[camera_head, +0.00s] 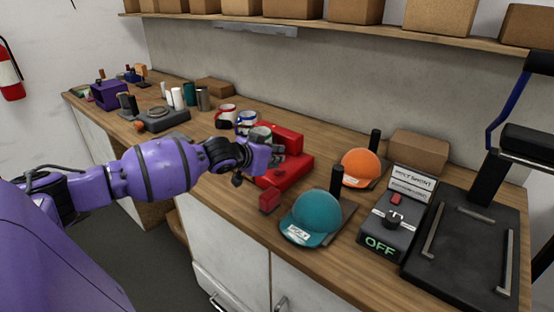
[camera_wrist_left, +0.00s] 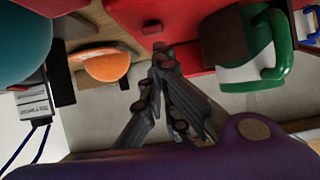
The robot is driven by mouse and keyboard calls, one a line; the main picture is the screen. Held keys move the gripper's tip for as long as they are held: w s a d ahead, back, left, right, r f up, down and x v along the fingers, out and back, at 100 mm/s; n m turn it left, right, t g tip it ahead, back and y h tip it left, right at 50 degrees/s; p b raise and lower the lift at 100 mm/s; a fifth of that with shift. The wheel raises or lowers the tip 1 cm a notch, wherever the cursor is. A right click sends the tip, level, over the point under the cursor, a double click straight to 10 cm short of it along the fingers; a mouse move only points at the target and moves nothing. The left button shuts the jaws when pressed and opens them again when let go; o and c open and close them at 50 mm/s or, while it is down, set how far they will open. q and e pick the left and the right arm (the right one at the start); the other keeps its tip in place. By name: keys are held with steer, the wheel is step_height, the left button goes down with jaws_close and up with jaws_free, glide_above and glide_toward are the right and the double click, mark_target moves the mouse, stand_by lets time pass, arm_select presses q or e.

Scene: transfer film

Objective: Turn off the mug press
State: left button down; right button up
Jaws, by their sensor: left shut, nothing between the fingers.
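The red mug press (camera_head: 290,170) stands on the wooden counter, partly hidden by my left gripper. It fills the top of the left wrist view (camera_wrist_left: 180,18), with a small dark red square (camera_wrist_left: 152,27) on its face. A mug with a green handle (camera_wrist_left: 278,45) sits beside the red body in that view. My left gripper (camera_head: 274,160) is at the press. Its fingers are shut and empty, with the tips (camera_wrist_left: 158,48) close to the small square; I cannot tell whether they touch it. My right gripper is not in view.
A teal cap (camera_head: 310,218) and an orange cap (camera_head: 360,167) are to the right. Beyond them are a control box reading OFF (camera_head: 380,243) and a black flat press (camera_head: 465,245). Mugs and tumblers stand left.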

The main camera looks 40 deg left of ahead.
arm_select(q)
steer(key=shift+f, duration=0.2)
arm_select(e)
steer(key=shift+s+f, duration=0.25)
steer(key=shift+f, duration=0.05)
arm_select(q)
steer(key=shift+f, duration=0.1)
steer(key=shift+s+f, duration=0.15)
steer(key=shift+s+t, duration=0.1)
steer(key=shift+t, duration=0.2)
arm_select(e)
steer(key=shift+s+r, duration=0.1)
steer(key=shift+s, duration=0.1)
